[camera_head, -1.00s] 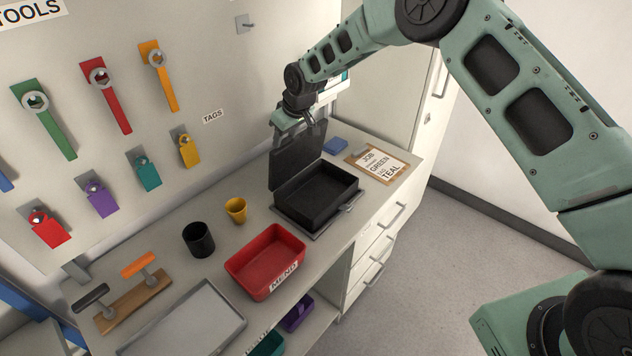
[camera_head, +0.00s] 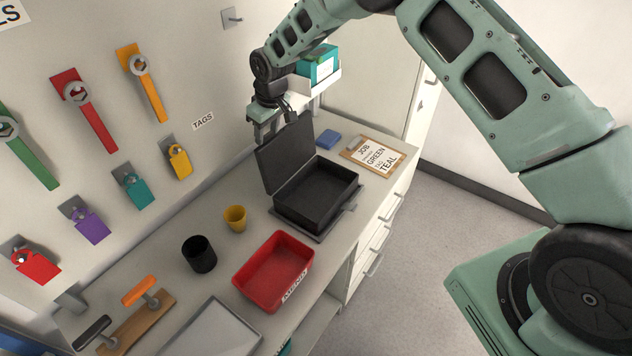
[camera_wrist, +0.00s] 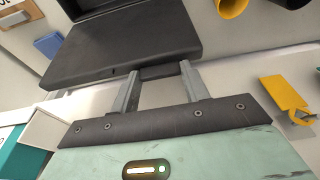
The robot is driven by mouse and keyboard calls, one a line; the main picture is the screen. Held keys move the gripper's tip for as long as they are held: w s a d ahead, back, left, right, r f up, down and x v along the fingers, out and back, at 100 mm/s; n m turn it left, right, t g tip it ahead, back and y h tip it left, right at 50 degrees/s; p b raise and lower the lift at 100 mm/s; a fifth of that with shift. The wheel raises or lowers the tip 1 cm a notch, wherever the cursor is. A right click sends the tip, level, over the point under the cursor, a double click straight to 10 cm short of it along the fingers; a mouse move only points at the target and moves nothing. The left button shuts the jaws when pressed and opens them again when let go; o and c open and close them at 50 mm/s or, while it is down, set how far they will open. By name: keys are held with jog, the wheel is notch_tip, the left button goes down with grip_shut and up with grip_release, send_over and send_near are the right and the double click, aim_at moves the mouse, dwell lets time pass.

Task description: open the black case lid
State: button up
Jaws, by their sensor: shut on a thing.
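The black case (camera_head: 318,196) sits on the counter with its lid (camera_head: 287,153) raised. The lid stands steeply up from the hinge edge on the wall side, and the case's dark inside shows empty. My gripper (camera_head: 270,124) is at the lid's upper edge, on the wall side. In the wrist view the lid (camera_wrist: 130,45) spans the top, and my gripper's two fingers (camera_wrist: 160,80) stand apart on either side of a small dark tab (camera_wrist: 162,72) at the lid's edge. My gripper is shut on this tab. The fingertips are partly hidden in the head view.
A red bin (camera_head: 274,272), a yellow cup (camera_head: 235,218) and a black cup (camera_head: 199,253) stand left of the case. A clipboard (camera_head: 374,158) and a blue block (camera_head: 328,139) lie beyond it.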

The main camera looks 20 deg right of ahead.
jog(key=o, duration=0.6)
jog(key=shift+s+f, duration=0.15)
jog(key=shift+o, duration=0.2)
jog(key=shift+p+v, duration=1.45)
jog(key=shift+v, duration=1.7)
